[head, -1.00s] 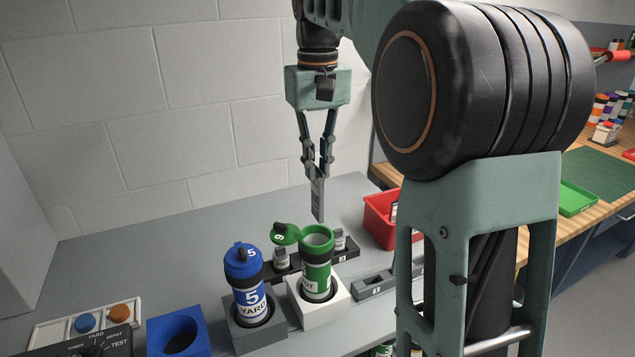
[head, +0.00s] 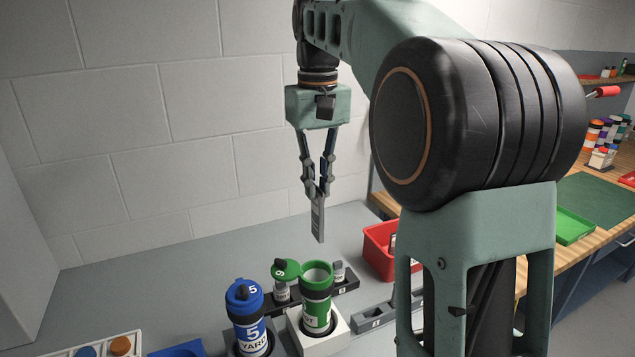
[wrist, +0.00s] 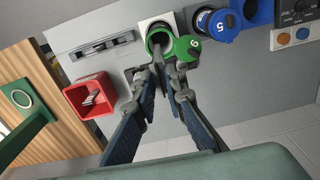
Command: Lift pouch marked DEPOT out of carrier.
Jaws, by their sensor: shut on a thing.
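My gripper (head: 321,189) is shut on a thin grey pouch (head: 317,220), which hangs upright below the fingertips. No marking on the pouch can be read. The green carrier (head: 317,300) stands below it in a white block, with its round lid (head: 285,269) swung open to the left. The pouch's lower end is above the carrier's open mouth, apart from it in the head view. In the wrist view, my gripper (wrist: 168,78) points at the open green carrier (wrist: 160,38), and the green lid (wrist: 187,48) lies beside it.
A blue carrier marked 5 YARD (head: 246,318) stands just left of the green one, lid shut. A red bin (head: 380,250) with pale items is at the right. A dark rack (head: 342,286) with small bottles is behind. The grey counter at the back left is clear.

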